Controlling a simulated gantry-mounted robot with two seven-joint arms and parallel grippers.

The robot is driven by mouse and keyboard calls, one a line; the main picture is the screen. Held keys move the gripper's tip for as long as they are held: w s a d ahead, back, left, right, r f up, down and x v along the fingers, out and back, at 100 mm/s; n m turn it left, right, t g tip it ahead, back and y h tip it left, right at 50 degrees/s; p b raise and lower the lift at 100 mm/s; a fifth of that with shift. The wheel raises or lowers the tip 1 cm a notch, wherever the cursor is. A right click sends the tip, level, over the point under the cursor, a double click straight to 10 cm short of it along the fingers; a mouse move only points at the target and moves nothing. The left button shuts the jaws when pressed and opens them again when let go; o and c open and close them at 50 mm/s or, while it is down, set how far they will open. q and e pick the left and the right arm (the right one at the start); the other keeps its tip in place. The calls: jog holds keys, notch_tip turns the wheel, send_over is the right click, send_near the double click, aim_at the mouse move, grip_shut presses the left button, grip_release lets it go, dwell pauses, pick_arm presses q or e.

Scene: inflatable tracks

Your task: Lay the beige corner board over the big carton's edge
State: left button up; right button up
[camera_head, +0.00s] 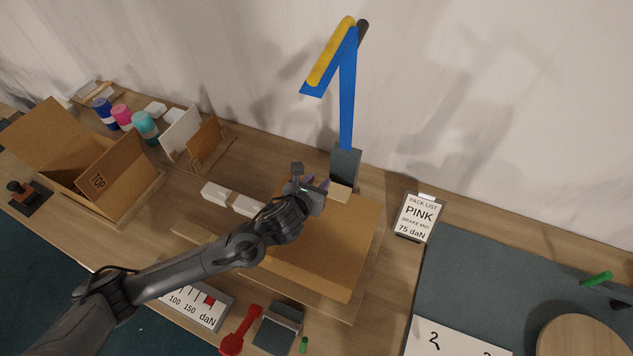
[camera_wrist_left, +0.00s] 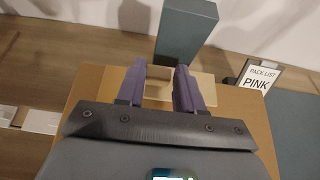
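The big carton (camera_head: 325,250) is a brown closed box with a flat top, lying in the middle of the bench. A beige piece (camera_head: 340,192), which looks like the corner board, is at the carton's far edge, partly hidden by my left gripper (camera_head: 316,184). In the left wrist view the beige piece (camera_wrist_left: 204,92) shows between and beyond the purple fingers of the left gripper (camera_wrist_left: 159,68). These fingers stand apart; I see no clear grip on the piece. Whether it rests fully on the carton is unclear. My right gripper is out of view.
A grey post with a blue arm (camera_head: 347,95) stands right behind the carton. A pack list sign (camera_head: 417,216) is to its right. White blocks (camera_head: 232,199) lie at its left. An open carton (camera_head: 105,175) stands far left, and a red tool (camera_head: 240,332) lies in front.

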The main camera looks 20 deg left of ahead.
pick_arm(q)
jog(key=o, duration=0.4)
jog(key=shift+c, duration=0.2)
jog(key=shift+s, duration=0.1)
jog(key=b+v, duration=0.2)
jog(key=v, duration=0.8)
jog(key=shift+s+r, duration=0.2)
jog(key=shift+s, duration=0.1)
